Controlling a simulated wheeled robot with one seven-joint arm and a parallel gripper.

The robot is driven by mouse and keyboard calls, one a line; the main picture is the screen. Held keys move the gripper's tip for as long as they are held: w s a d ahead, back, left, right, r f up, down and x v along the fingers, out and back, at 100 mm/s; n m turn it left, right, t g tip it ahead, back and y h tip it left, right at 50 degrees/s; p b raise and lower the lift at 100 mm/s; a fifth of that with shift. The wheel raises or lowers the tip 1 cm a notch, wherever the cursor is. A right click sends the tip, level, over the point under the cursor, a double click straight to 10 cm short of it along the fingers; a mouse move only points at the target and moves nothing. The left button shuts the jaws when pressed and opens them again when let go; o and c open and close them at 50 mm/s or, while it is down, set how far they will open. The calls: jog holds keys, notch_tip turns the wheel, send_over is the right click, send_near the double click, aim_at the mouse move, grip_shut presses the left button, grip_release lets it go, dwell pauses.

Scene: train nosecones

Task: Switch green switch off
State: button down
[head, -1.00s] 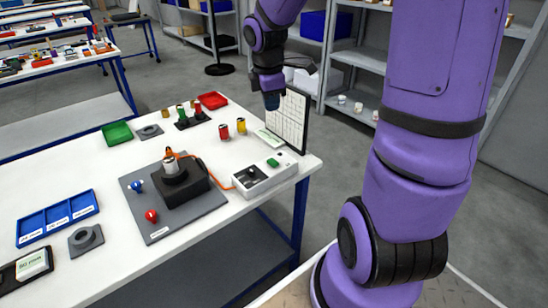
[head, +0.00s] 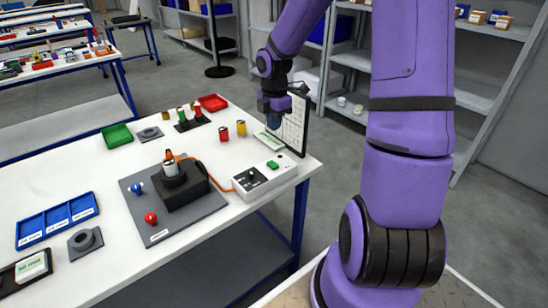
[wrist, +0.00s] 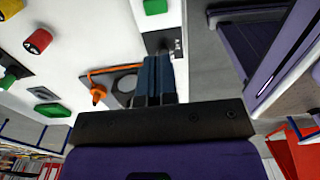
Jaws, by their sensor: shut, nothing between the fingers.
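The white control box (head: 285,174) sits on the right edge of the white table. It carries a green switch (head: 272,164) on its top, beside a dark square with a knob (head: 250,175). In the wrist view a green square (wrist: 155,6) that looks like this switch shows at the top edge, with the dark knob part below it. My gripper (head: 273,125) is above the table, beyond the box in the head view, apart from the switch. Its fingers (wrist: 153,72) are shut and empty in the wrist view. I cannot tell the switch's position.
A grey board (head: 155,235) with a black block, an orange-tipped part and red and blue knobs lies left of the box. An orange cable links block and box. An upright panel (head: 294,122) stands close behind my gripper. Red and yellow cylinders (head: 241,128) stand left of it.

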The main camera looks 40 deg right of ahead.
aim_at(274, 165)
notch_tip(274, 165, down, 14)
dwell(0.6)
